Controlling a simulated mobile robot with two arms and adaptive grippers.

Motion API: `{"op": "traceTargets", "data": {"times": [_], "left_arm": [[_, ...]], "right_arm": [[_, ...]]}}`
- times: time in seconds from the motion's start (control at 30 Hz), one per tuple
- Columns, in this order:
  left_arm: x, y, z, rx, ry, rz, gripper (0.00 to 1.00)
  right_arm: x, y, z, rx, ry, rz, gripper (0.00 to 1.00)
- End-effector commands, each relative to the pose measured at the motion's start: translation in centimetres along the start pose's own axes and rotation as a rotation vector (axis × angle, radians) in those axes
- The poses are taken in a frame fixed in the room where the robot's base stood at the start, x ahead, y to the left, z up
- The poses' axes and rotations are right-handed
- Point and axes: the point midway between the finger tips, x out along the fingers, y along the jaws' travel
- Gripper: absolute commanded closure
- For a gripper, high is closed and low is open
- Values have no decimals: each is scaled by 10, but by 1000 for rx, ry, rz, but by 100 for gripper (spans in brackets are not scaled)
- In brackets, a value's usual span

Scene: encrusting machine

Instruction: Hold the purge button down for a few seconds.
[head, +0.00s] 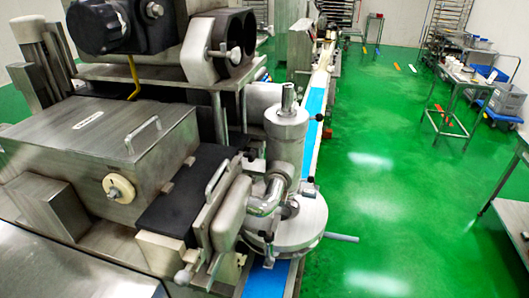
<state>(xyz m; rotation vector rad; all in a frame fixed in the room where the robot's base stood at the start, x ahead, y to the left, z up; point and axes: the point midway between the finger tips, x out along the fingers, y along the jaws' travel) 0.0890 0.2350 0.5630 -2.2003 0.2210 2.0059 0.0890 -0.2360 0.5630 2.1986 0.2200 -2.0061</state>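The encrusting machine (95,130) fills the left half of the head view, with a stainless housing and a handle on its lid. A round cream disc (118,188) with a darker centre sits on the housing's front face; I cannot tell whether it is a button. A large black knob (95,27) shows on the upper unit. An upright metal cylinder (287,135) stands above a round metal head (299,228) at the machine's right end. I cannot identify the purge button. Neither of my grippers is in view.
A blue conveyor belt (314,101) runs away behind the round head. A thin metal rod (341,237) sticks out to the right. Green floor (385,190) is open right of the machine. A steel table (451,83) and a blue trolley (497,110) stand farther right.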

Motion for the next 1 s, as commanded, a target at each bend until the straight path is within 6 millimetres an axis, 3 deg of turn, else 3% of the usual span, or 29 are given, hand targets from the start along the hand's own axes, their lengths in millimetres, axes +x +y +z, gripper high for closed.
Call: {"op": "traceTargets", "data": {"times": [0.03, 0.1, 1.0], "left_arm": [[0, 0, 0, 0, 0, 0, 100], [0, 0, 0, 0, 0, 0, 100], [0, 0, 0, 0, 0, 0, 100]], "right_arm": [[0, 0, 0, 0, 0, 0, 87], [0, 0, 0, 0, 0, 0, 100], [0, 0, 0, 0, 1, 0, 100]]}}
